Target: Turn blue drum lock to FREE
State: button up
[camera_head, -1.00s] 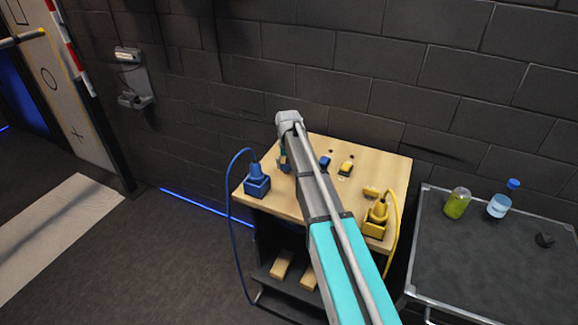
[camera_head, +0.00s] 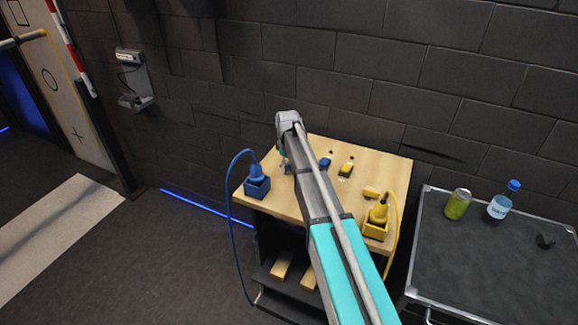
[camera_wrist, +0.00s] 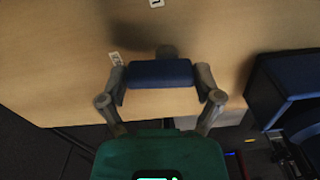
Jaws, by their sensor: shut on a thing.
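My gripper (camera_wrist: 161,78) is shut on a dark blue bar-shaped handle (camera_wrist: 160,70), one finger at each end of it, in the wrist view. I take this bar to be the blue drum lock's handle. It lies across the picture, above the wooden top, with a small round grey part just behind it. In the head view my gripper (camera_head: 284,163) is low over the left part of the wooden table (camera_head: 300,207), and my arm hides most of the lock.
A blue plug in a blue holder (camera_head: 257,188) stands left of my gripper, its cable hanging over the edge. A yellow plug in a yellow holder (camera_head: 377,216) stands at the right. A small blue piece (camera_head: 325,163) and a yellow piece (camera_head: 346,168) sit behind my arm.

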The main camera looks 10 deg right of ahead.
jog(key=shift+n, duration=0.8)
jog(key=shift+a, duration=0.1)
jog(key=o, duration=0.9)
jog(key=shift+r, duration=0.1)
